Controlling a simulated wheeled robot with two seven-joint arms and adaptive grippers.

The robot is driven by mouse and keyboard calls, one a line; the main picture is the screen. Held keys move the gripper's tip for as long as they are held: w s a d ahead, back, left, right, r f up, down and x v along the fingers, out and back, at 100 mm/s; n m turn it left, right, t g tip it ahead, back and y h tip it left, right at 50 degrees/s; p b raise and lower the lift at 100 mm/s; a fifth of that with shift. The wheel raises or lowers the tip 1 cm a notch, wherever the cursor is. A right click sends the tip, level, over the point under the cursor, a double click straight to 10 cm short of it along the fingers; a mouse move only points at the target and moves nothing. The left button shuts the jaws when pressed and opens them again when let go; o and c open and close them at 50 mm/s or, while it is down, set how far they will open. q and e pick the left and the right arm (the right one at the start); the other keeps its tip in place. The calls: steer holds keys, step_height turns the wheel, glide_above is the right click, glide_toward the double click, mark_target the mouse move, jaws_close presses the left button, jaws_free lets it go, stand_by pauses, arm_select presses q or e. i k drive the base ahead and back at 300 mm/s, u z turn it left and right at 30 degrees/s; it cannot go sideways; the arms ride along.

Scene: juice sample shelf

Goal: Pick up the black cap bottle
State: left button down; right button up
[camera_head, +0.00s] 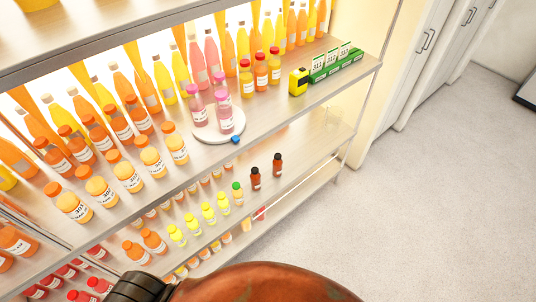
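Two small dark brown bottles with dark caps stand upright on the middle shelf: one bottle (277,165) to the right, the other bottle (256,179) just left of it. Their caps look black. A large reddish-brown rounded body (270,284) with a black ribbed cap-like end (140,288) fills the bottom edge, very close to the camera. It looks like a bottle lying sideways, but most of it is cut off and I cannot tell what holds it. Neither gripper is in view.
The upper shelf holds many orange, yellow and pink bottles, a round white tray (201,136) with pink bottles, a small blue item (235,139), a yellow box (298,81) and a green card holder (335,66). Open floor (440,190) lies to the right, before white cabinets (425,55).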

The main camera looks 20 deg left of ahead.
mark_target(256, 175)
steer(key=i, duration=1.15)
steer(key=u, duration=2.5)
